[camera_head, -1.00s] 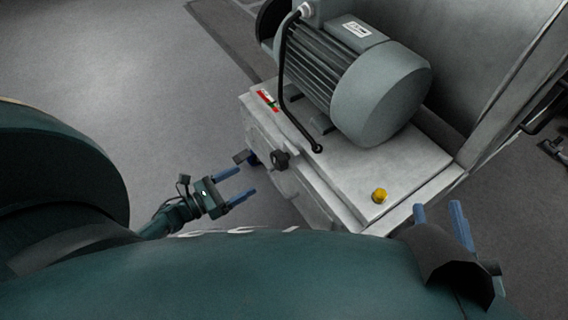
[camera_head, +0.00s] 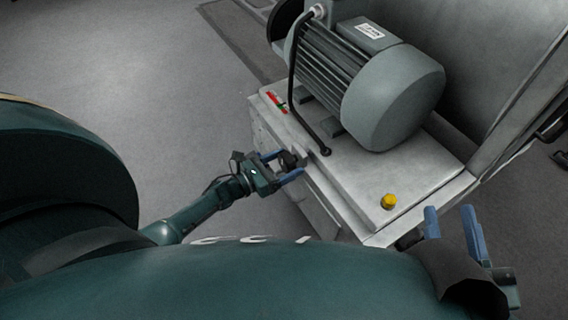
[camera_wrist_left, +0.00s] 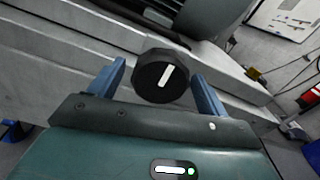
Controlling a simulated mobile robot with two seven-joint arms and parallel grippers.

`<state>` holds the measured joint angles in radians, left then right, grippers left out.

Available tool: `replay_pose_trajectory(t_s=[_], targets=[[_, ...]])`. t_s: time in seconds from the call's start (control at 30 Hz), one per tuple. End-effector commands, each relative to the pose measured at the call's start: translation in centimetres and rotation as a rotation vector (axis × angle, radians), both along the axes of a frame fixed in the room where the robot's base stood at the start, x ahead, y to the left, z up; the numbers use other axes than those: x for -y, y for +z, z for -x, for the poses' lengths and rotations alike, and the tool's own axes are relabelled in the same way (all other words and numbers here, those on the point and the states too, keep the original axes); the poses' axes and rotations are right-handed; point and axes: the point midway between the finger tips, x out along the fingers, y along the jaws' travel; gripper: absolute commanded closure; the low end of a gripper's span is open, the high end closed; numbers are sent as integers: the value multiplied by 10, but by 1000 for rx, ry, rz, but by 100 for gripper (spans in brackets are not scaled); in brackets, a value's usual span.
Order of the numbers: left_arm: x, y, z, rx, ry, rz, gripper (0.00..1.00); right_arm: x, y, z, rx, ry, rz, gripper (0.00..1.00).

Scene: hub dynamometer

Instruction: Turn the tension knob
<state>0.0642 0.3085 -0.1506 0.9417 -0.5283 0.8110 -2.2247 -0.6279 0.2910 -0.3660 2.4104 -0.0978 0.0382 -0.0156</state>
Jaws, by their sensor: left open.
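The tension knob (camera_wrist_left: 161,76) is a black round knob with a white mark on its face, on the side of the grey machine base. In the left wrist view it sits between the two blue fingers of my left gripper (camera_wrist_left: 160,85), with a gap on each side. In the head view the knob (camera_head: 287,160) is partly hidden by my left gripper (camera_head: 282,167), which is open around it. The blue fingers of my right gripper (camera_head: 452,230) stand apart at the lower right, empty and away from the knob.
A grey motor (camera_head: 395,100) with a black cable is mounted on the machine base (camera_head: 350,185). A yellow button (camera_head: 389,202) is near the base's front corner. The floor to the left is clear.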

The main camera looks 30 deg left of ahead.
Motion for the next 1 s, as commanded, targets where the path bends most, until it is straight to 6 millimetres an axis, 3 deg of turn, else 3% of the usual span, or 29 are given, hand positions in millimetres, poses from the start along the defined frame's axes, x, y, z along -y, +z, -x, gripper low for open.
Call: replay_pose_trajectory(t_s=[0.07, 0.6, 1.0], targets=[[0, 0, 0, 0, 0, 0, 24, 0, 0, 0, 0, 0, 0, 64], [0, 0, 1, 0, 0, 0, 68, 0, 0, 0, 0, 1, 2, 64], [0, -1, 1, -42, 0, 72, 68, 0, -2, 0, -3, 1, -1, 64]])
